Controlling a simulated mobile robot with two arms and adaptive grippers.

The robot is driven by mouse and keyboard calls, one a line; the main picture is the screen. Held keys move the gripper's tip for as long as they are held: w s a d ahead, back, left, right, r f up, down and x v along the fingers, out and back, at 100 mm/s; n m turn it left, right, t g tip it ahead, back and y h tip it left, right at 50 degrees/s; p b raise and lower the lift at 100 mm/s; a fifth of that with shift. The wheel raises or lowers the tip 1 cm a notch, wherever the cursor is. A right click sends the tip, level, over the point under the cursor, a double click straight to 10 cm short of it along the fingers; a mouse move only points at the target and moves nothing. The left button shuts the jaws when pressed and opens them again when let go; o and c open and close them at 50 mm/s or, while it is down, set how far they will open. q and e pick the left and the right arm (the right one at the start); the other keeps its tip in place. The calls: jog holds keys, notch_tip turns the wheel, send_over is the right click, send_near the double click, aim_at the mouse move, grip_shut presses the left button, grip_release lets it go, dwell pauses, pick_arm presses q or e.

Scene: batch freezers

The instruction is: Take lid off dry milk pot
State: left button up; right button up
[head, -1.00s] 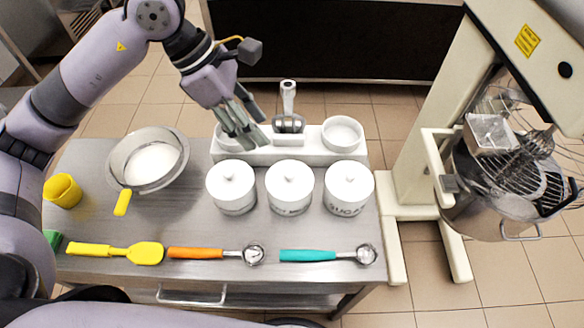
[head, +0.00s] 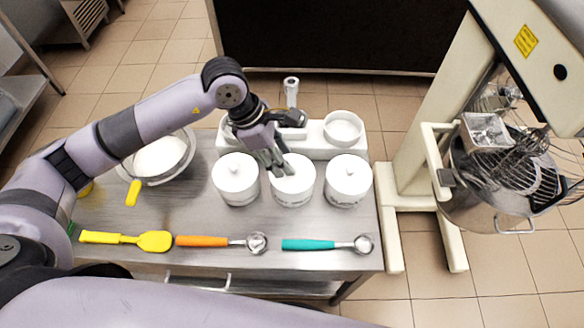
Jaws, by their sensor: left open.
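Three white lidded pots stand in a row on the steel table: a left pot (head: 236,184), a middle pot (head: 292,188) and a right pot (head: 347,185). Their labels are too small to read surely now; a second ago the right one read SUGAR. My left gripper (head: 277,168) is open, fingers pointing down at the top of the middle pot, over the back left of its lid. The fingers hide the lid's knob, and I cannot tell whether they touch it. My right gripper is not in view.
A white rack (head: 312,138) with a white bowl (head: 343,127) stands behind the pots. A steel bowl of white powder (head: 160,158) is at left. A yellow spatula (head: 152,241), orange scoop (head: 205,241) and teal scoop (head: 310,244) lie in front. A mixer (head: 490,190) stands right.

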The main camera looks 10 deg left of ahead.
pick_arm(q)
jog(key=shift+d+p+x, duration=0.2)
jog(key=shift+p+x, duration=0.2)
jog(key=shift+x, duration=1.45)
jog(key=shift+r, duration=0.1)
jog(key=shift+c, duration=0.4)
jog(key=c, duration=0.8)
